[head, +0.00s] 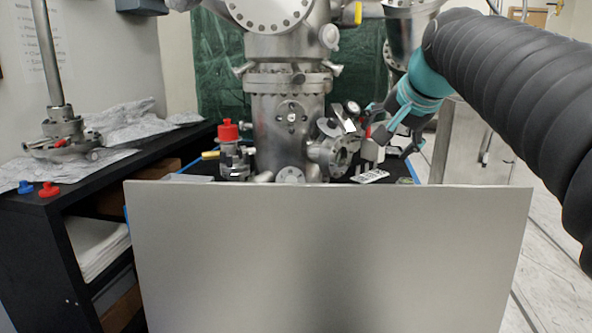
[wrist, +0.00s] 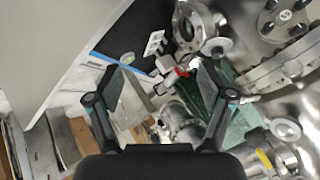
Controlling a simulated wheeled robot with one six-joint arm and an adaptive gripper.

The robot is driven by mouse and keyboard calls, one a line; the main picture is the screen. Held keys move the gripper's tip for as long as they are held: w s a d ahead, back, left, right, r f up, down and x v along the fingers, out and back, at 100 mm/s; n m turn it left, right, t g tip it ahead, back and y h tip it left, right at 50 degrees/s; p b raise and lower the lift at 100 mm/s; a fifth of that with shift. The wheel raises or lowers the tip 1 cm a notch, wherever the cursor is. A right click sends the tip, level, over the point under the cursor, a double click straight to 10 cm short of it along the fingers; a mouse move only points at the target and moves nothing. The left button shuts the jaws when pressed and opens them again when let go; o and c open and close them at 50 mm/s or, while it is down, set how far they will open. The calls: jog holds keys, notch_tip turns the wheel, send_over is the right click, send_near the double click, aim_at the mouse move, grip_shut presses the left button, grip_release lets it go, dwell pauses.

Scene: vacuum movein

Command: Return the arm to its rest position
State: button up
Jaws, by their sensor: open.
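My arm (head: 510,95) comes in from the upper right of the head view, in a ribbed dark sleeve with a teal wrist section. My gripper (head: 362,138) points down and left, beside the steel vacuum chamber (head: 283,125) and close to its flanged side port. In the wrist view my gripper (wrist: 160,70) has its two dark fingers spread wide, with nothing held between them. A small part with a red piece (wrist: 180,72) shows beyond the fingers; its distance is unclear. No rest position is marked in either view.
A pale panel (head: 330,260) stands in front of the chamber and hides much of the bench. A black shelf unit (head: 60,215) with foil and a red and a blue cap is at left. A steel cabinet (head: 475,150) stands at right; tiled floor shows beyond it.

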jog(key=s+f+n+g, duration=0.1)
jog(key=s+f+n, duration=0.2)
jog(key=s+f, duration=0.9)
jog(key=s+a+f+n+g+h, duration=0.1)
jog(key=s+f+n, duration=0.3)
jog(key=s+f, duration=0.9)
notch_tip(320, 180, down, 4)
jog(key=shift+f+n+g, duration=0.15)
jog(key=shift+n+g, duration=0.15)
jog(key=shift+g, duration=0.5)
